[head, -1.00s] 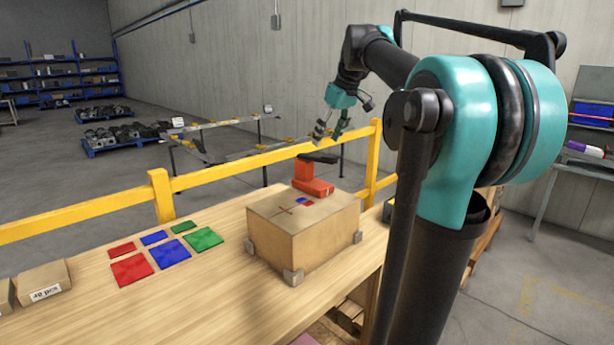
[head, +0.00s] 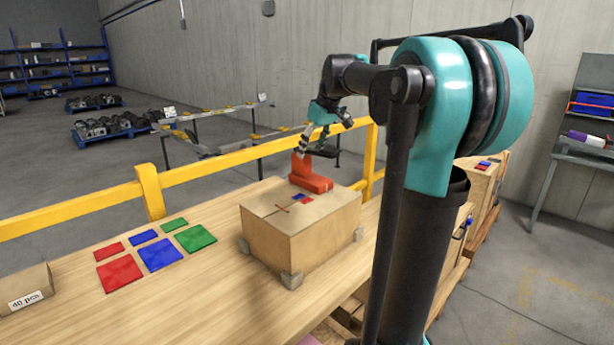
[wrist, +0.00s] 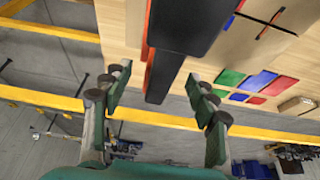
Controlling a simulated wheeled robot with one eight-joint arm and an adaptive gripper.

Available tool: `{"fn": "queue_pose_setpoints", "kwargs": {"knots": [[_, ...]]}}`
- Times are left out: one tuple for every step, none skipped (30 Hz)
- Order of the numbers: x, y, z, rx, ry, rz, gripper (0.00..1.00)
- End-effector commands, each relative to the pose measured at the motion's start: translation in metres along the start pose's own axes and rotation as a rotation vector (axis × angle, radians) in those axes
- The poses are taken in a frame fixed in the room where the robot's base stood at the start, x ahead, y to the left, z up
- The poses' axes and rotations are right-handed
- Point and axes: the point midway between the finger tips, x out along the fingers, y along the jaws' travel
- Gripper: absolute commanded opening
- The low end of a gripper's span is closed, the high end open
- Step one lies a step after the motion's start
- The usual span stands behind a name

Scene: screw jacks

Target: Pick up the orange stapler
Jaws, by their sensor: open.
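The orange stapler (head: 312,184) is at the far edge of the cardboard box's top in the head view; I cannot tell whether it rests on the box or just behind it. Its orange body rises upright, and its black arm is partly covered by my gripper. In the wrist view, the long black part of the stapler (wrist: 185,25) reaches down between the fingers, with an orange edge along its left. My gripper (wrist: 160,97) is open, with one finger on each side and gaps visible. In the head view, my gripper (head: 320,143) is at the stapler's upper part.
The cardboard box (head: 290,235) stands on the wooden table (head: 190,300). Several flat red, blue and green squares (head: 160,254) lie to its left. A small carton (head: 28,288) is at the far left. A yellow rail (head: 215,170) runs behind the table.

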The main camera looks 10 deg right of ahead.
Motion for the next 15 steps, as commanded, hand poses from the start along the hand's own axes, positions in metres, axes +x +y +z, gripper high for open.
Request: {"fn": "queue_pose_setpoints", "kwargs": {"knots": [[0.006,0.0,0.0,0.0,0.0,0.0,0.59],[0.008,0.0,0.0,0.0,0.0,0.0,0.59],[0.011,0.0,0.0,0.0,0.0,0.0,0.59],[0.012,0.0,0.0,0.0,0.0,0.0,0.59],[0.013,0.0,0.0,0.0,0.0,0.0,0.59],[0.015,0.0,-0.001,0.0,0.0,0.0,0.59],[0.017,0.0,-0.001,0.0,0.0,0.0,0.59],[0.019,0.0,-0.002,-0.001,0.0,0.0,0.59],[0.024,0.0,-0.003,-0.001,0.0,0.0,0.59],[0.029,-0.001,-0.004,-0.001,0.0,0.0,0.59],[0.033,-0.001,-0.006,-0.002,0.0,0.0,0.59],[0.039,-0.001,-0.008,-0.002,0.001,0.0,0.59],[0.044,-0.001,-0.009,-0.001,0.001,0.0,0.59],[0.048,-0.002,-0.009,-0.001,0.001,0.0,0.59],[0.053,-0.001,-0.009,0.0,0.001,0.0,0.59]]}}
